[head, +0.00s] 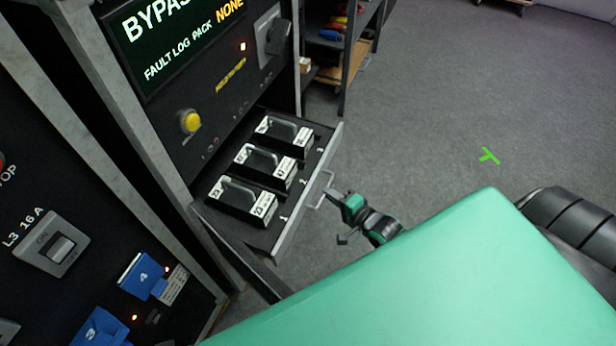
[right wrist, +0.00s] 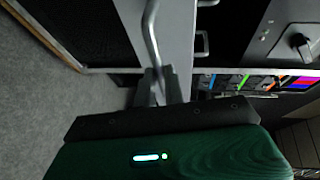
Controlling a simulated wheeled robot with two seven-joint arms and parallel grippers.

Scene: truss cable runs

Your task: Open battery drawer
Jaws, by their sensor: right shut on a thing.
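The battery drawer (head: 290,219) stands pulled out of the dark cabinet. It holds three dark batteries with grey handles and white labels, one of them the middle battery (head: 262,167), beside the numbers 1, 2 and 3. A metal bar handle (head: 318,190) is on the drawer's pale front. My right gripper (head: 333,193) is at this handle and shut on it. In the right wrist view, the gripper fingers (right wrist: 158,86) close around the end of the handle bar (right wrist: 151,35). My left gripper is not in view.
Above the drawer are a yellow button (head: 190,122), a rotary switch (head: 272,38) and a display (head: 175,35). Blue blocks, one being the number 4 block (head: 142,275), are at lower left. A shelf (head: 345,55) stands behind.

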